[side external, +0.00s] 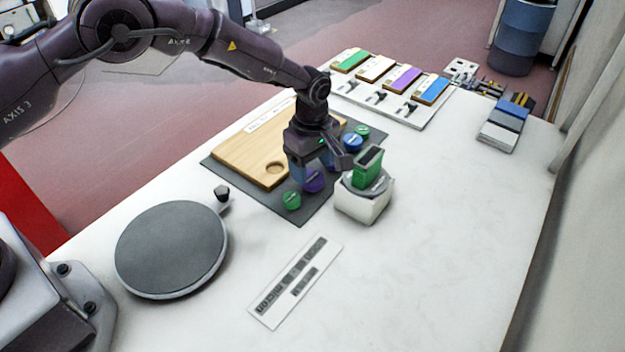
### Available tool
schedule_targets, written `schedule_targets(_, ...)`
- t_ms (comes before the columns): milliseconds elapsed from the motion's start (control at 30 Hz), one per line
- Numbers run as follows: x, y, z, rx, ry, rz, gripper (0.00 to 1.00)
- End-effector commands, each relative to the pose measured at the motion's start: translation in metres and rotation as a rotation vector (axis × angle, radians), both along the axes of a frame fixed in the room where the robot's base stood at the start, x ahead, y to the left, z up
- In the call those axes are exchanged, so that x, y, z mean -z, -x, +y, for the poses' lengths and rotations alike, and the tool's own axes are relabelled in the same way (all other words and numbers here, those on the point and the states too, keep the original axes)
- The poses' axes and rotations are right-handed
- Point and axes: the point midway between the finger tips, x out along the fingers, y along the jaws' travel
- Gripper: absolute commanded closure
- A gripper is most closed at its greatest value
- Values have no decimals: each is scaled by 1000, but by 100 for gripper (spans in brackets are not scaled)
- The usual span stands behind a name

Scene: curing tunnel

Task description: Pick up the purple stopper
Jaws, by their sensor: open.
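A round purple stopper (313,181) sits on the dark grey mat (318,212), just below my gripper in the picture. My gripper (322,162) is open and hangs over the row of stoppers, with one finger reaching to the right. It partly hides what lies beneath it, including a bit of purple and a bit of blue. I cannot tell how high the fingers are above the purple stopper. A green stopper (291,200) lies in front of the purple one. A blue stopper (353,141) and another green stopper (362,131) lie behind my gripper.
A wooden board (245,150) with a round hole lies left of the stoppers. A white block (362,207) carrying a green piece (368,166) stands close on the right. A round grey plate (170,248) and a printed strip (295,282) lie in front.

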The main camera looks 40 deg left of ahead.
Motion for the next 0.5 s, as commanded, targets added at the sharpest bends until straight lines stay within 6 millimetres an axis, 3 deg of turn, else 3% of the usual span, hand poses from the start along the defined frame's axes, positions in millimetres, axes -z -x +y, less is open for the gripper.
schedule_targets(200, 30, -1, 0, -1, 0, 1, 37)
schedule_targets(500, 33, -1, 0, -1, 0, 0, 40)
